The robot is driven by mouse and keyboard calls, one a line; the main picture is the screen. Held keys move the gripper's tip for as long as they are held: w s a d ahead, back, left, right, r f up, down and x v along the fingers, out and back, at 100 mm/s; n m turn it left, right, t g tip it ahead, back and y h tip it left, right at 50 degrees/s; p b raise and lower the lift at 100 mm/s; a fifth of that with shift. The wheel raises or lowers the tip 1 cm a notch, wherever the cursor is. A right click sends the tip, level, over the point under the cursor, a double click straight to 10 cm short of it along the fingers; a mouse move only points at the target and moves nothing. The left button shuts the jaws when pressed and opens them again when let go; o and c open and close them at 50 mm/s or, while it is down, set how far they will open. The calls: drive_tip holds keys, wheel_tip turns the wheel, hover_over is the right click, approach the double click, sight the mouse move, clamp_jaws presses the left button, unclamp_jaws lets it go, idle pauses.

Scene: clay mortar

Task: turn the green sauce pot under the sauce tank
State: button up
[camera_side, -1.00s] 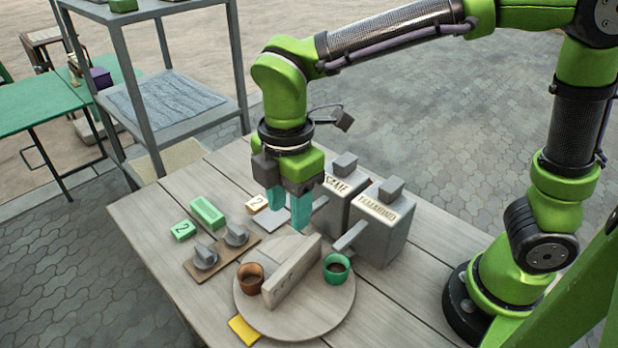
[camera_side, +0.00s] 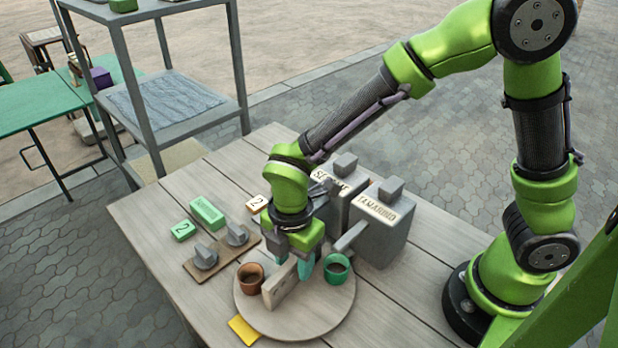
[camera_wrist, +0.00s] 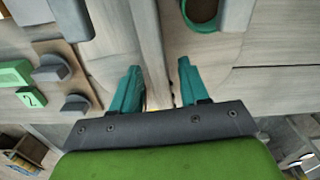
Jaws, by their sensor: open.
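The green sauce pot (camera_side: 337,270) stands upright on the right side of a round wooden turntable (camera_side: 318,325). A raised wooden bar (camera_side: 279,290) crosses the turntable between it and a brown pot (camera_side: 251,278). My gripper (camera_side: 293,265) points down over the bar, its teal fingers open. In the wrist view, the fingers (camera_wrist: 158,74) lie on either side of the bar (camera_wrist: 145,45), with gaps visible; the green pot (camera_wrist: 201,12) is partly cut off at the top. The tank labelled TAMARIND (camera_side: 382,228) has its spout near the green pot. The other tank (camera_side: 338,190) is partly hidden by my arm.
Left of the turntable are a board with two grey knobs (camera_side: 205,257), a green block (camera_side: 207,213), and tiles marked 2 (camera_side: 183,230). A yellow tile (camera_side: 243,330) lies at the turntable's front edge. The table's front-left planks are clear.

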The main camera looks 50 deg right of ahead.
drive_tip(key=shift+f, duration=1.25)
clamp_jaws()
